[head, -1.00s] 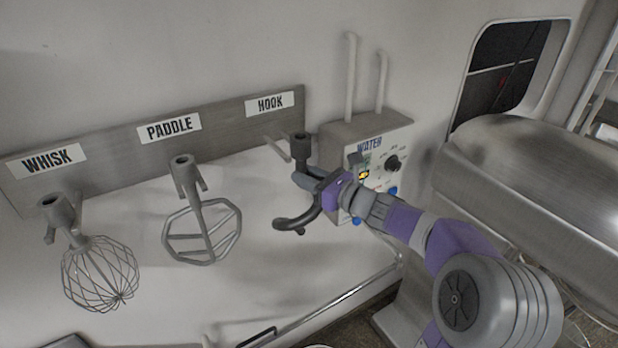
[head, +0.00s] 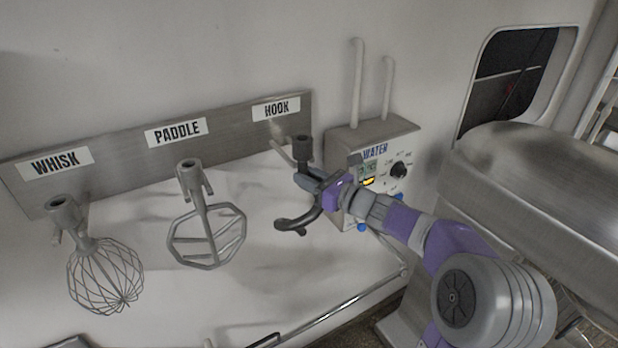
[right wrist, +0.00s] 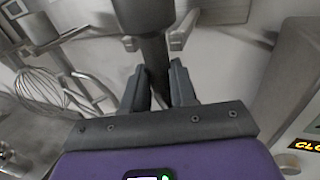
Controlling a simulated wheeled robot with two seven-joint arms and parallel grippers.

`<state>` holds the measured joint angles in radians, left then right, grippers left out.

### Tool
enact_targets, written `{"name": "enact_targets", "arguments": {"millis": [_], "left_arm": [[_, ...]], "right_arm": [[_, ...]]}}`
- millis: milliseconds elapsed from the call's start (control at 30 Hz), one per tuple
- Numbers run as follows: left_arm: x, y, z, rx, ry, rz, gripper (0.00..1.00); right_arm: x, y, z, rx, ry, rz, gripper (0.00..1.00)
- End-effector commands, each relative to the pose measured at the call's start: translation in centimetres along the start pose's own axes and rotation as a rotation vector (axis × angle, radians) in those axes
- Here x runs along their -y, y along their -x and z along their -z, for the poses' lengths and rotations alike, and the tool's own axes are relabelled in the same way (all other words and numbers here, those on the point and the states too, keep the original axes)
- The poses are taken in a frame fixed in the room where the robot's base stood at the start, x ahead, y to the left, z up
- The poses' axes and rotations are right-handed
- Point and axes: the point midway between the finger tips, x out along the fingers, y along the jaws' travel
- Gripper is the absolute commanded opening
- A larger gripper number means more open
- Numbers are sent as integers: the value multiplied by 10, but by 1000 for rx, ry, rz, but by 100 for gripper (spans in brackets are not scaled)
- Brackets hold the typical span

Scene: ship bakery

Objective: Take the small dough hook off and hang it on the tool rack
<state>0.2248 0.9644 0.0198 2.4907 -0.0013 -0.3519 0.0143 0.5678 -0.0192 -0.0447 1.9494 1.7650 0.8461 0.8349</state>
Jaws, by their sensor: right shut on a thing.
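The dark grey dough hook (head: 297,222) hangs upright in my right gripper (head: 312,182), its collar at the top and its curved end below. The right gripper is shut on its shaft, which also shows between the fingers in the right wrist view (right wrist: 155,60). The tool rack (head: 231,123) is a metal plate on the wall. The collar is in front of the rack's HOOK label (head: 276,110), close to the prongs (head: 283,151) there. In the right wrist view a prong tip shows on each side of the shaft; contact cannot be told. My left gripper is out of view.
A whisk (head: 105,275) and a paddle (head: 207,237) hang at their labels, left of the hook. A water control box (head: 345,140) with pipes stands close right of my gripper. A large metal machine (head: 540,190) fills the right side.

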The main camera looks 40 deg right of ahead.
Motion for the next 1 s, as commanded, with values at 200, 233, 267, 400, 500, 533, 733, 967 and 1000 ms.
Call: {"name": "enact_targets", "arguments": {"millis": [200,233,267,400,500,533,733,967,1000], "left_arm": [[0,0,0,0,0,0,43],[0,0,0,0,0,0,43],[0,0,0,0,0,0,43],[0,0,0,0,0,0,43],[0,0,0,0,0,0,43],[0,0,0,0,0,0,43],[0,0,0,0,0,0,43],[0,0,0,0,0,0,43],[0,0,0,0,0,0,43]], "right_arm": [[0,0,-3,6,1,-1,0],[0,0,-3,6,1,-1,0],[0,0,-3,6,1,-1,0],[1,-3,-2,6,1,-2,0],[1,-6,-2,6,1,-2,0],[2,-6,-2,6,1,-2,0],[4,-12,-3,7,1,-2,0],[6,-17,-3,6,1,-2,0],[6,-18,-3,6,1,-2,0]]}}
